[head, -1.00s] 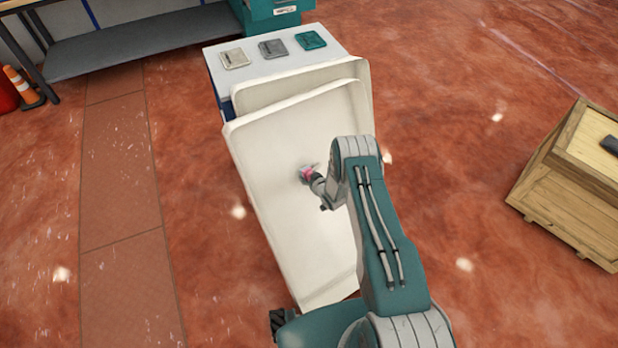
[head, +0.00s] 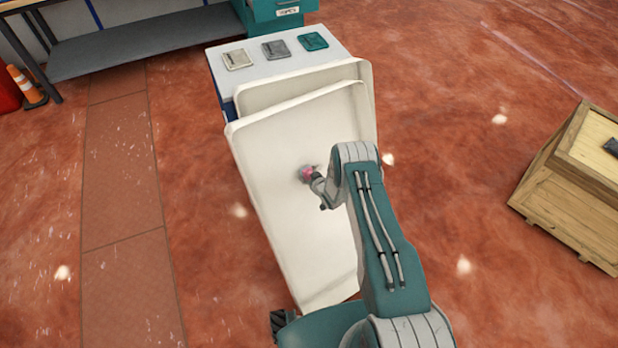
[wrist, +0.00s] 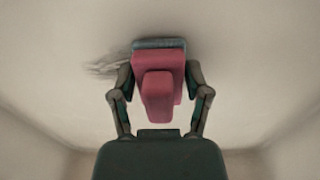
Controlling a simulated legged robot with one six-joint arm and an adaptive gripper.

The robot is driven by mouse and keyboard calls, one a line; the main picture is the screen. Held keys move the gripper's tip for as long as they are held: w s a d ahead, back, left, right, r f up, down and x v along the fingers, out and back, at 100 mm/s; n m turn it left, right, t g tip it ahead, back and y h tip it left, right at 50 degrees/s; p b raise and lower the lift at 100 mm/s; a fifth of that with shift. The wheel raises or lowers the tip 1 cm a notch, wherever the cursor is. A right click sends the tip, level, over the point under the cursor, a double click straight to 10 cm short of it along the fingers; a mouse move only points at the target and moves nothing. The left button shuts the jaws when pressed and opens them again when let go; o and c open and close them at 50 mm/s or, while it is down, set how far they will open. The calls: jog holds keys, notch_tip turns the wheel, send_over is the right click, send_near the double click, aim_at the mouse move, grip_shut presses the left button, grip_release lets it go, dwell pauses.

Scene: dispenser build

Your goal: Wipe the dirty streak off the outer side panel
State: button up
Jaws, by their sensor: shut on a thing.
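The outer side panel (head: 285,220) is a large cream, tray-like panel leaning in front of a second one in the head view. In the wrist view the panel (wrist: 235,60) fills the background. A dark grey streak (wrist: 105,66) shows on it, just left of the pad's head. My gripper (wrist: 158,95) is shut on a pink sponge tool (wrist: 158,85) with a grey-blue pad at its far end. The pad is at the panel face and seems to touch it. The pink tool also shows in the head view (head: 305,174). The part of the panel behind the pad is hidden.
A second cream panel (head: 300,88) stands behind, against a white-topped cabinet (head: 255,72) with several small plates on top. A wooden crate (head: 570,185) stands at the right. A grey shelf (head: 150,45) and orange cone (head: 27,88) are at the upper left. Open floor lies both sides.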

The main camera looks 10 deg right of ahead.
aim_at(323, 166)
jog(key=shift+w+d, duration=0.3)
jog(key=shift+d, duration=0.65)
jog(key=shift+w+d, duration=0.25)
jog(key=shift+d, duration=0.65)
jog(key=shift+w+d, duration=0.25)
jog(key=shift+d, duration=0.35)
jog(key=shift+w+d, duration=0.25)
jog(key=shift+d, duration=0.4)
jog(key=shift+w+d, duration=0.25)
jog(key=shift+d, duration=0.35)
jog(key=shift+s+a, duration=0.45)
jog(key=shift+a, duration=0.8)
jog(key=shift+s+a, duration=0.4)
jog(key=shift+a, duration=0.9)
jog(key=shift+s+a, duration=0.45)
jog(key=shift+a, duration=0.8)
jog(key=v, duration=0.6)
jog(key=shift+d, duration=0.15)
jog(key=shift+v, duration=1.5)
